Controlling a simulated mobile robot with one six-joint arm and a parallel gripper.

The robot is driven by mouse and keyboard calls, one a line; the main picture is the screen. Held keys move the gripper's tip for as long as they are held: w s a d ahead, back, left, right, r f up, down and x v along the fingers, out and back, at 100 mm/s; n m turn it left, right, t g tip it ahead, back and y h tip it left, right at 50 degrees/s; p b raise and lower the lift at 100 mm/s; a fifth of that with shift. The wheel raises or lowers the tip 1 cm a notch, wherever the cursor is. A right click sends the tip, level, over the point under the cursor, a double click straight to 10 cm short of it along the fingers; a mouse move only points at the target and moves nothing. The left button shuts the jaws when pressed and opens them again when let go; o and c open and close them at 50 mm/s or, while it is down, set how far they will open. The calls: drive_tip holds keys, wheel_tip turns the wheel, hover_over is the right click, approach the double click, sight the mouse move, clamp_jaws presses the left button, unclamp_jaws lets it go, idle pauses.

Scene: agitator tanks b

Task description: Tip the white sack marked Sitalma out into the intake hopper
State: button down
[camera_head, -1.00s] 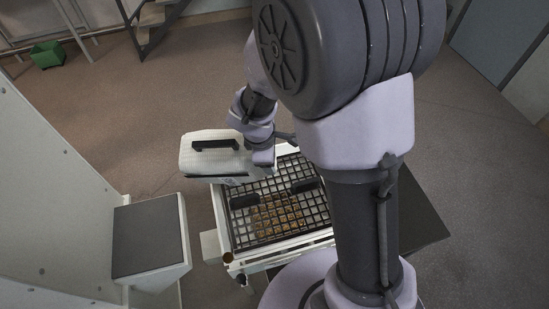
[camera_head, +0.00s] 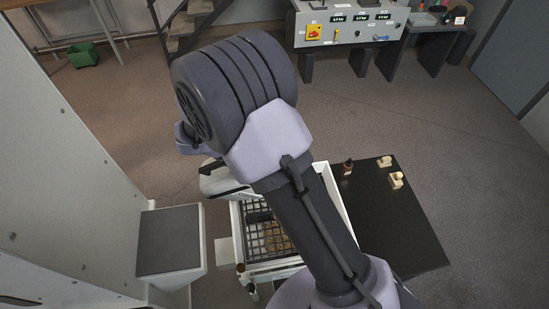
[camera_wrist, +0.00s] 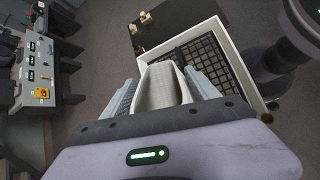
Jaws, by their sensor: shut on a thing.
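The white sack (camera_wrist: 165,82) is between the ribbed fingers of my gripper (camera_wrist: 163,92) in the wrist view, and the gripper is shut on it. In the head view a part of the sack (camera_head: 214,181) shows above the far left end of the intake hopper; my arm hides the rest of it and the gripper. No marking on the sack can be read. The intake hopper (camera_head: 238,232) has a white rim and a black grate with brown material under it. In the wrist view the hopper (camera_wrist: 238,62) lies just beyond the sack.
A dark table top (camera_head: 400,235) right of the hopper carries a small brown bottle (camera_head: 347,168) and two pale fittings (camera_head: 396,181). A grey-topped white box (camera_head: 170,240) stands left of the hopper. A control panel (camera_head: 350,25) is at the back. The floor on the right is clear.

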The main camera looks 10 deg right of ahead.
drive_tip(key=a+f+h, duration=0.1)
drive_tip(key=h, duration=0.2)
drive_tip(key=a+f+n+g+h+b, duration=0.1)
drive_tip(key=h, duration=0.2)
drive_tip(key=w+a+f+n+h+b, duration=0.1)
drive_tip(key=h, duration=0.3)
drive_tip(key=shift+a, duration=0.15)
drive_tip(key=shift+r, duration=0.1)
idle(0.3)
idle(0.8)
